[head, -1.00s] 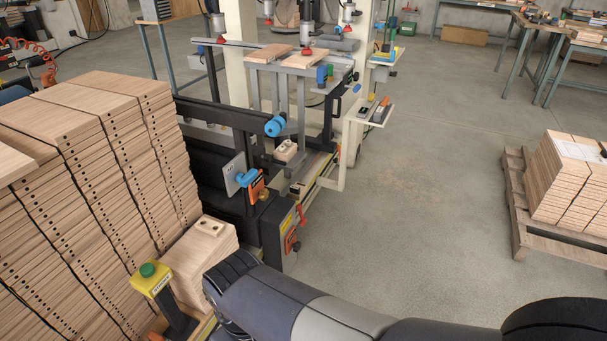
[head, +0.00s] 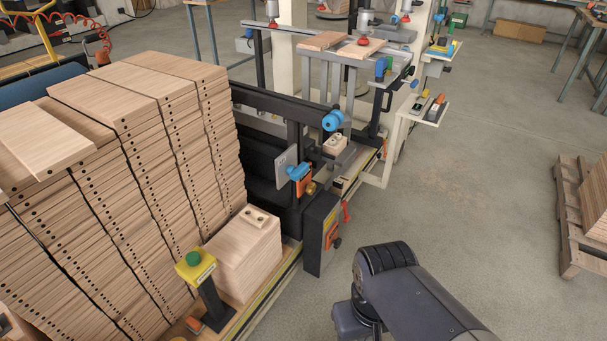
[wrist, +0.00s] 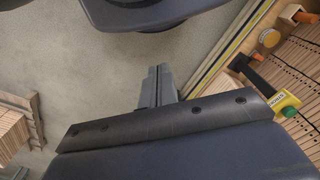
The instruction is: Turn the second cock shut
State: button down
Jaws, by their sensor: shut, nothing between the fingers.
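Two blue cock-like fittings show on the black machine in the head view. One round blue fitting (head: 333,119) sits on the dark upright, and a blue lever (head: 297,171) sits lower and nearer, by a grey plate and an orange part. I cannot tell which is the second cock, or how far either is turned. My gripper (wrist: 157,85) shows in the wrist view with its two grey fingers together, empty, above bare floor. In the head view only my arm shows at the lower right, well apart from both fittings.
Tall stacks of drilled wooden boards (head: 150,150) fill the left. A yellow box with a green button (head: 195,264) stands in front; it also shows in the wrist view (wrist: 288,105). A pallet (head: 570,225) stands at the right. The floor between machine and pallet is open.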

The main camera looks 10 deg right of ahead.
aim_at(295, 173)
jog(key=i+j, duration=0.2)
jog(key=i, duration=0.25)
jog(key=i+j, duration=0.2)
jog(key=i, duration=0.3)
jog(key=u, duration=0.05)
